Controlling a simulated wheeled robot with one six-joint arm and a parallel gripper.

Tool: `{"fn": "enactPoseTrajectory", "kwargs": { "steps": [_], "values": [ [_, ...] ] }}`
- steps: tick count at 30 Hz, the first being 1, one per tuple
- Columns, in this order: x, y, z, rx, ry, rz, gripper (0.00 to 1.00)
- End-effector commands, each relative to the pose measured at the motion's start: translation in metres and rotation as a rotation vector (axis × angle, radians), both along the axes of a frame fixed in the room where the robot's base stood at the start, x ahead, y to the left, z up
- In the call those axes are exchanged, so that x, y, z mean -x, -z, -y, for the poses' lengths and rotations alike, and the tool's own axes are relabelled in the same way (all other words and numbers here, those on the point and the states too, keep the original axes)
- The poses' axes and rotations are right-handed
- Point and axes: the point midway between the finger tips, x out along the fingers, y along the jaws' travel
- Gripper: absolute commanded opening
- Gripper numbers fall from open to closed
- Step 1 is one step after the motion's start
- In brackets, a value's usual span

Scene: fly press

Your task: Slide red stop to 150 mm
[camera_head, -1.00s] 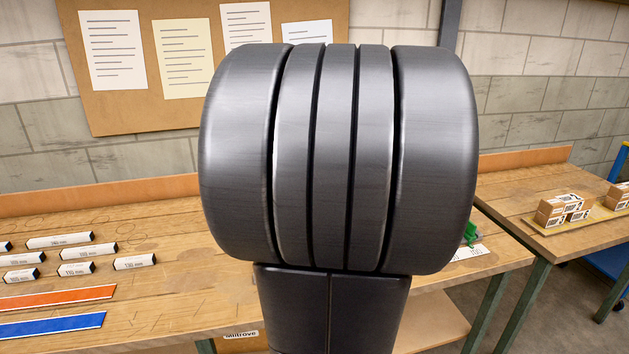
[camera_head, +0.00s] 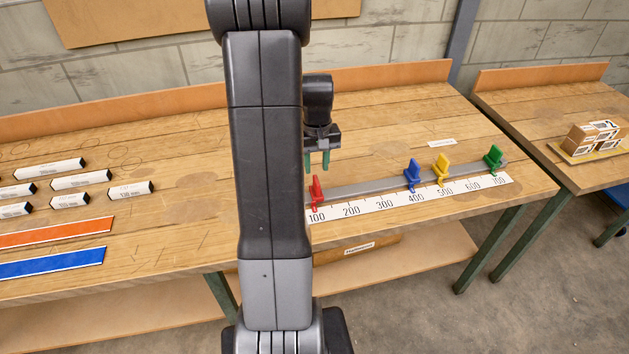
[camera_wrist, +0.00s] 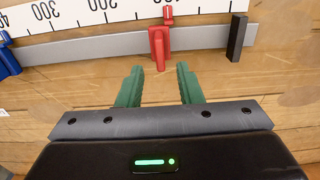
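The red stop (camera_head: 316,190) sits on the grey rail (camera_head: 385,182) near the 100 mark of the white scale (camera_head: 350,211). My gripper (camera_head: 317,163) has green fingers, pointing down, beyond the rail and close to the red stop. In the wrist view the red stop (camera_wrist: 159,47) stands just ahead of the fingertips, roughly centred between them. My gripper (camera_wrist: 160,80) is open there, with nothing between the fingers. The red pointer covers part of the scale, so its exact reading is unclear. My arm hides the rail's left end in the head view.
Blue (camera_head: 412,174), yellow (camera_head: 441,168) and green (camera_head: 493,158) stops sit farther right on the rail. A black end block (camera_wrist: 237,38) stands at the rail end. Labelled blocks (camera_head: 80,180) and orange (camera_head: 55,232) and blue (camera_head: 50,263) strips lie left on the bench.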

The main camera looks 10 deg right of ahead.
Motion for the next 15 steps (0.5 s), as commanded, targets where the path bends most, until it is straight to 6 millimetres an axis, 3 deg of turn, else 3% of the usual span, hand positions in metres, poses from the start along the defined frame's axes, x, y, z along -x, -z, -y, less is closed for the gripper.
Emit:
{"fn": "enactPoseTrajectory", "kwargs": {
  "steps": [6,15],
  "values": [
    [0.001,0.044,0.000,-0.001,0.000,-0.005,0.33],
    [0.000,0.072,0.000,0.000,0.000,0.000,0.33]
  ]
}}
